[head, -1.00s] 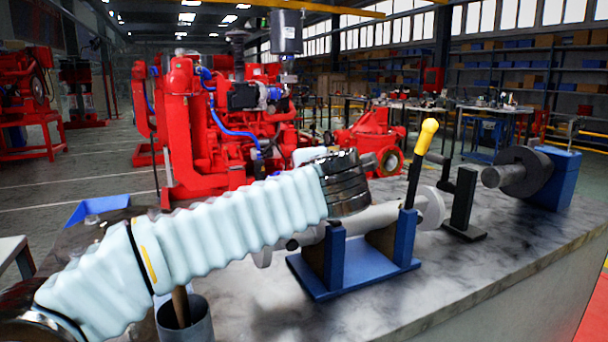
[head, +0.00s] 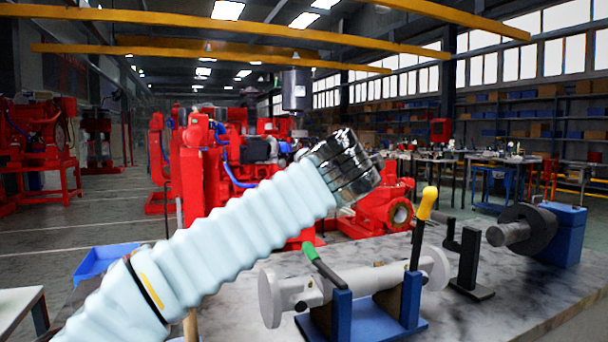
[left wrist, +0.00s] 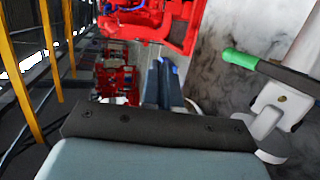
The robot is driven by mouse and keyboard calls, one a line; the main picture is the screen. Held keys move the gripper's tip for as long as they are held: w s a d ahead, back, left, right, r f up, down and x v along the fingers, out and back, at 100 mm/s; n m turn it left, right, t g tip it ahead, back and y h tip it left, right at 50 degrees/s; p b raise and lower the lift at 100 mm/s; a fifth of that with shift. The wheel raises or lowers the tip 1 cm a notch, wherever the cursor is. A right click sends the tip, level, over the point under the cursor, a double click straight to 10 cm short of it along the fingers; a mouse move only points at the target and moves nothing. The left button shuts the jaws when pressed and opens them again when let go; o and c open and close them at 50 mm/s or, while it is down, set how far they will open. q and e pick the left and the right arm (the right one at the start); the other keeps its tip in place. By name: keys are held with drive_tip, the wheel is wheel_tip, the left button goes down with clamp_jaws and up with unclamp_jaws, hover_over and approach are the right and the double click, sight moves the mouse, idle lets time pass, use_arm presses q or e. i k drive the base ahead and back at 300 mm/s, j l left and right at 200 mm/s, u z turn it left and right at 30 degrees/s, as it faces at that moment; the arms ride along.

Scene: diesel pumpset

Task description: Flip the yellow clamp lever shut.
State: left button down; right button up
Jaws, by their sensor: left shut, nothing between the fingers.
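The yellow-tipped clamp lever (head: 423,211) stands nearly upright, leaning slightly right, at the right post of the blue stand (head: 411,300). A green-tipped lever (head: 323,265) slants down to the stand's left post; it also shows in the left wrist view (left wrist: 268,66). A pale grey cylinder (head: 366,281) lies across the stand. My left arm reaches up and rightward, its wrist above and behind the levers in the picture. My left gripper (left wrist: 165,70) is shut and empty, apart from the green lever; the wrist hides it in the head view. The yellow lever is outside the left wrist view.
On the marble-topped bench, a black upright stand (head: 468,262) and a blue block with a dark disc (head: 563,235) stand to the right. A blue tray (head: 104,261) lies at left. Red pump machinery (head: 382,208) is behind. The bench's right front is clear.

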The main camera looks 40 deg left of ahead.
sight(431, 193)
drive_tip(key=k+l, duration=0.15)
drive_tip(key=l, duration=0.15)
drive_tip(key=k+l, duration=0.15)
drive_tip(key=l, duration=0.15)
drive_tip(key=k+l, duration=0.1)
drive_tip(key=l, duration=0.25)
drive_tip(key=k+l, duration=0.15)
drive_tip(key=l, duration=0.15)
